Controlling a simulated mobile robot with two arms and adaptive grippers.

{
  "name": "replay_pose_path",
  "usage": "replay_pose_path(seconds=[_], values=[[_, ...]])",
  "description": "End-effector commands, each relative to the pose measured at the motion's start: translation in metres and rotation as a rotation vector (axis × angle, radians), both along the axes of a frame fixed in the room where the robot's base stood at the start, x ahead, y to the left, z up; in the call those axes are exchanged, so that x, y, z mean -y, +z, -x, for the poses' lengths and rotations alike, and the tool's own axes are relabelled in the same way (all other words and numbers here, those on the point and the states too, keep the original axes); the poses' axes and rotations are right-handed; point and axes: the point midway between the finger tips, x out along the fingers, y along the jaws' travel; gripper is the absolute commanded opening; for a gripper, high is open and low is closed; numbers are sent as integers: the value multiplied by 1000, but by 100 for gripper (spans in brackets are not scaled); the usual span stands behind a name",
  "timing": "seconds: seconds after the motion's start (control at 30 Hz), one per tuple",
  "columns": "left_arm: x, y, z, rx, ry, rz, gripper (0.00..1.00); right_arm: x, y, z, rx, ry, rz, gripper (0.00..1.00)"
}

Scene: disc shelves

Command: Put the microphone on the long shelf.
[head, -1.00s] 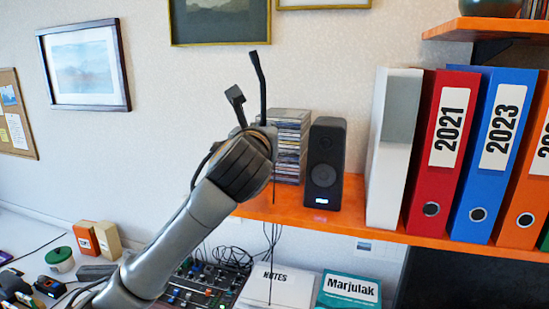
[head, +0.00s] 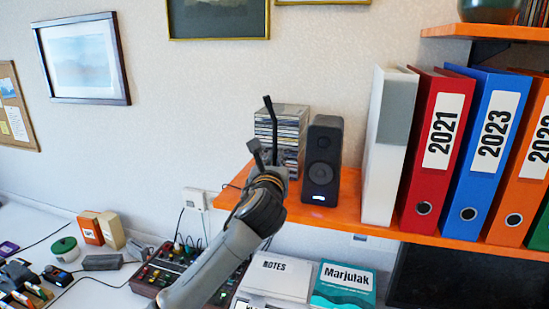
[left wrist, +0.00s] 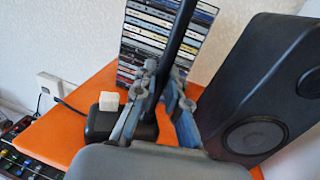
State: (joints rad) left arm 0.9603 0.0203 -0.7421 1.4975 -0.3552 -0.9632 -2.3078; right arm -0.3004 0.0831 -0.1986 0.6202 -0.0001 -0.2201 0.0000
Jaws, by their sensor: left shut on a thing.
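The microphone (head: 271,122) is a thin black rod standing nearly upright in the head view. In the left wrist view its dark rod (left wrist: 182,40) passes between my fingers, with a black base carrying a pale square button low on the left. My left gripper (head: 267,166) is shut on the microphone in front of the left end of the orange long shelf (head: 345,208). The fingers also show in the left wrist view (left wrist: 160,103), with the shelf top (left wrist: 75,135) behind. I cannot tell whether the base touches the shelf. My right gripper is out of view.
A CD stack (head: 292,125) stands behind the gripper, and a black speaker (head: 322,160) just right of it. A white binder (head: 388,150) and coloured binders (head: 437,150) fill the shelf farther right. The shelf's left end has bare room. A mixer (head: 165,270) sits below.

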Motion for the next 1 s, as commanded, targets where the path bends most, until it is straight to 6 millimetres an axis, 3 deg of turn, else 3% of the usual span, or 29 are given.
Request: replay_pose_path(seconds=[0.17,0.2,0.3,0.67,0.83,1.0], values=[[0,-2,0,2,0,-1,0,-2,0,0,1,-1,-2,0],[0,-3,0,0,1,-1,20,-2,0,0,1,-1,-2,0],[0,-3,0,0,1,0,35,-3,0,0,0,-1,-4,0],[0,0,1,0,0,1,35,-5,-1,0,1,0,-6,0],[-3,-2,23,3,0,0,35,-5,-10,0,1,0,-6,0],[-7,-3,58,2,-2,0,35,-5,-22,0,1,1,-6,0]])
